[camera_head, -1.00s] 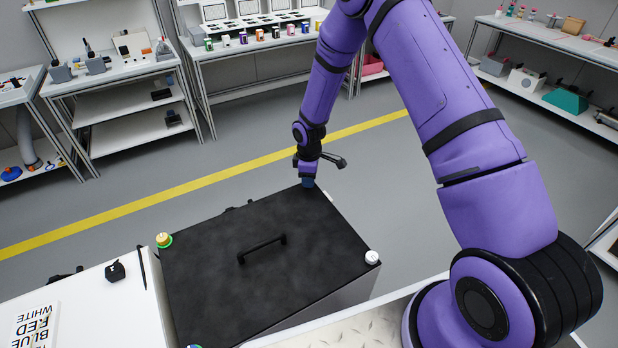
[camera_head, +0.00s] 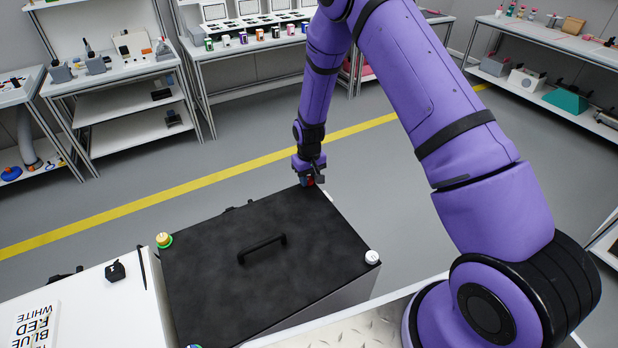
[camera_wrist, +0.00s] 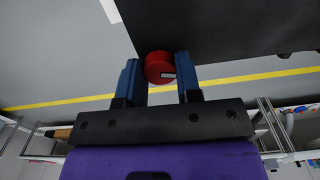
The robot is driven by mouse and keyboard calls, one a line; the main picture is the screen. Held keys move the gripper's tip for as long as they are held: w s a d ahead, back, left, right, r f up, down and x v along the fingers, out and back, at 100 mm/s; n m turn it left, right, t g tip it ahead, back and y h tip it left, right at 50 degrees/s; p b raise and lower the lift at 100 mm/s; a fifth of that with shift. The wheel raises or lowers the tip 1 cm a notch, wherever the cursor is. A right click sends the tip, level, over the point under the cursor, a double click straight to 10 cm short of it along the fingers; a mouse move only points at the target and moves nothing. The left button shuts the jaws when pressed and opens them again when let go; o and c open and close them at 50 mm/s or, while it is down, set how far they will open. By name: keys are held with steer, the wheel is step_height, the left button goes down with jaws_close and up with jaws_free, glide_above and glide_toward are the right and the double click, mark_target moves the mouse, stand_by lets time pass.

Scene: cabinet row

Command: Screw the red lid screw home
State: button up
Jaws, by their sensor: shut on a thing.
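The red lid screw (camera_wrist: 160,65) is a round red knob with a small white mark, at the edge of the black lid (camera_wrist: 215,30) in the wrist view. My gripper (camera_wrist: 158,72) has its two blue fingers on either side of the red screw and is shut on it. In the head view my gripper (camera_head: 309,181) points down at the far right corner of the black lid (camera_head: 215,270). A little red shows there between the fingers. How deep the screw sits is hidden.
A yellow screw with a green ring (camera_head: 164,240) is at the lid's left corner, a white screw (camera_head: 372,257) at the right. A black handle (camera_head: 262,248) stands mid-lid. A white table (camera_head: 90,300) with a colour-word card (camera_head: 36,328) is at left. Open floor lies behind.

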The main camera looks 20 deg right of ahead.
mark_target(309, 179)
steer(key=m, duration=1)
steer(key=shift+m, duration=2.2)
steer(key=o, duration=0.9)
steer(key=shift+o, duration=0.2)
steer(key=shift+r, duration=0.1)
step_height(309, 179, up, 11)
steer(key=shift+f, duration=0.2)
